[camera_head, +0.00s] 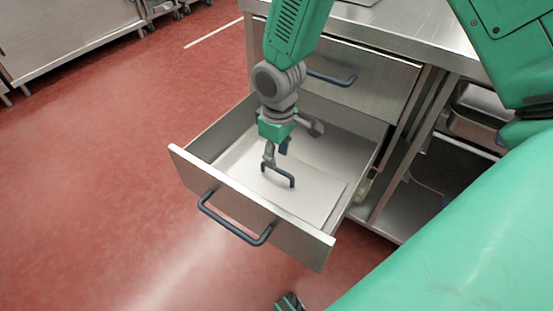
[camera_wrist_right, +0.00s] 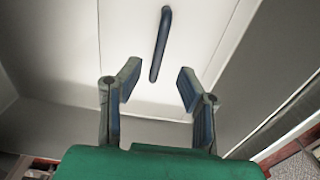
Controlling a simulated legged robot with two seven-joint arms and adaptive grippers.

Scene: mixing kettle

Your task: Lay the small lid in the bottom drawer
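The small lid (camera_head: 312,203) is a pale flat panel with a dark blue bar handle (camera_head: 280,175). It lies flat inside the open bottom drawer (camera_head: 335,245). My right gripper (camera_head: 279,155) is over the drawer, just above the handle. In the right wrist view the gripper (camera_wrist_right: 154,88) has its fingers spread with nothing between them. There the lid (camera_wrist_right: 120,45) and its handle (camera_wrist_right: 160,45) show beyond the fingertips, apart from them. A small green and dark part of mine shows at the bottom edge of the head view; I cannot tell if it is the left gripper.
A closed upper drawer (camera_head: 365,85) with a dark handle is above, under a steel worktop (camera_head: 415,35). Shelves with metal pans (camera_head: 475,125) stand at the right. The drawer front has its own dark handle (camera_head: 235,220). Red floor (camera_head: 100,180) is clear at the left.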

